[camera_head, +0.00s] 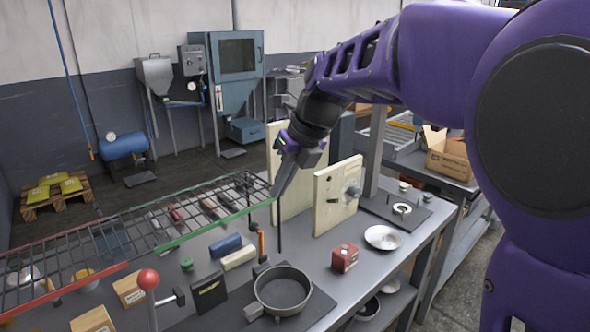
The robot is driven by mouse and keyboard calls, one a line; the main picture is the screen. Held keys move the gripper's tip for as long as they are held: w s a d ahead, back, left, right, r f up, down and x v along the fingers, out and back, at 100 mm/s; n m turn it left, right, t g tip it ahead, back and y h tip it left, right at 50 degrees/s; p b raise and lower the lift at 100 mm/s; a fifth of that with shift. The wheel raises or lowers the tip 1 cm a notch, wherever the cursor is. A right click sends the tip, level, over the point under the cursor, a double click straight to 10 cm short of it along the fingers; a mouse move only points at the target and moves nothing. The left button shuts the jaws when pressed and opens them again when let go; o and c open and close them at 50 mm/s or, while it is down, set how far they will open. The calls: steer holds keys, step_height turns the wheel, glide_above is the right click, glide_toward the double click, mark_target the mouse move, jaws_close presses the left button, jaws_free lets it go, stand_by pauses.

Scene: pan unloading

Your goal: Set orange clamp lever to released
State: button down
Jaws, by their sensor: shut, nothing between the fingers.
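The orange clamp lever (261,243) is a small upright piece on the workbench, behind the dark pan (283,291). A thin dark rod stands just to its right. My gripper (274,194) is shut and empty. It points down and to the left, and in the picture it is above the lever and slightly to its right, apart from it. The depth between them is hard to judge. The lever's pivot and lower end are small and partly crowded by dark parts near the pan.
A wire rack (165,247) with green and red edges spans the left of the bench. A red-knobbed lever (148,280) stands in front. Cream panels (337,196) rise behind and right of the lever. A red box (345,257) and a metal dish (382,238) lie right.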

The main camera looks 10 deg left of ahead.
steer(key=v, duration=0.5)
steer(key=shift+s+d+f, duration=0.2)
steer(key=shift+d, duration=0.15)
steer(key=shift+w, duration=0.1)
